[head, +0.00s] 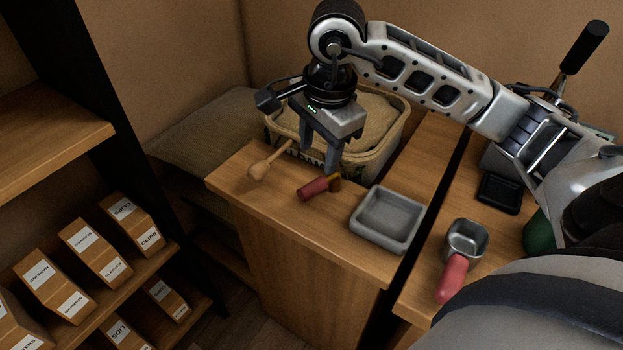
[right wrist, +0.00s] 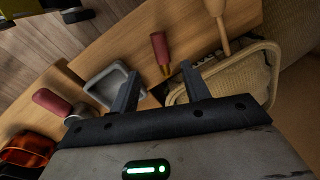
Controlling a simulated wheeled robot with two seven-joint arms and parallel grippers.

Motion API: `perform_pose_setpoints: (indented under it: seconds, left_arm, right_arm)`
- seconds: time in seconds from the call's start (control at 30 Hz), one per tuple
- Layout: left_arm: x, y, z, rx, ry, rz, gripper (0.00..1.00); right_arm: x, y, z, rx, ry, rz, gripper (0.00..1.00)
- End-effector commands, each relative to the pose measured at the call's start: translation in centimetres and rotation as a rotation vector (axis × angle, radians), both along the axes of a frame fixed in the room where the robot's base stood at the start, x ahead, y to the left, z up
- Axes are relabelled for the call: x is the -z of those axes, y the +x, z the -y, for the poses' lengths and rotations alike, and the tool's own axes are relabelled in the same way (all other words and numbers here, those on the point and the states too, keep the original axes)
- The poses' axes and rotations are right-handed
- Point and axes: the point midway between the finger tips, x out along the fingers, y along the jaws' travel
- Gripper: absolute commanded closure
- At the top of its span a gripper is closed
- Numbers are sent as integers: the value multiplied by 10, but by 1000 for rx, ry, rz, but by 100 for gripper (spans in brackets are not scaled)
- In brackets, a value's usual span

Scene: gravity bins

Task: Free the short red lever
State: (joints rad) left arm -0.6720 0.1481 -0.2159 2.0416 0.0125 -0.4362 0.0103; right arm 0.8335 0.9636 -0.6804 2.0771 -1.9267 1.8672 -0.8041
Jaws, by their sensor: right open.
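The short red lever (head: 316,188) has a stubby red grip with a brass-coloured end. It shows low on the wooden counter, in front of the tub. In the right wrist view, the red lever (right wrist: 159,48) shows beyond the gap between my fingertips, brass end toward me. What its brass end meets is not clear. My right gripper (head: 319,158) is open and empty, above and behind the lever, in front of the tub. In the right wrist view, my right gripper's fingers (right wrist: 158,76) stand wide apart, touching nothing that I can see. My left gripper is not in view.
A round-ended wooden stick (head: 268,165) lies left of the lever, close to the tub (head: 395,140). A grey square tray (head: 364,233) sits to the right. A metal scoop with a red handle (head: 453,277) is farther right. Labelled boxes (head: 95,250) fill the left shelf.

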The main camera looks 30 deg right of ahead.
Motion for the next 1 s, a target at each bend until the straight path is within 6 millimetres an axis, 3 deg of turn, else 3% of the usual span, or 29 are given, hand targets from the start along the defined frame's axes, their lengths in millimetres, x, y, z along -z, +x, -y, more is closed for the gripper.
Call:
perform_pose_setpoints:
  seconds: [0.2,0.4,0.6,0.87,0.9,1.0]
  left_arm:
    - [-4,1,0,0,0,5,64]
    - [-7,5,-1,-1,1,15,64]
    - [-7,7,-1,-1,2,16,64]
    - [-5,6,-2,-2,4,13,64]
    - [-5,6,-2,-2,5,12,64]
    - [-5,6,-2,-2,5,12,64]
  right_arm:
    - [48,5,-1,0,2,-6,53]
    - [79,11,-2,0,4,-2,53]
    - [93,13,-2,0,3,-1,53]
    - [95,14,-2,0,3,0,53]
    - [95,14,-2,0,3,0,56]
    - [95,14,-2,0,3,0,84]
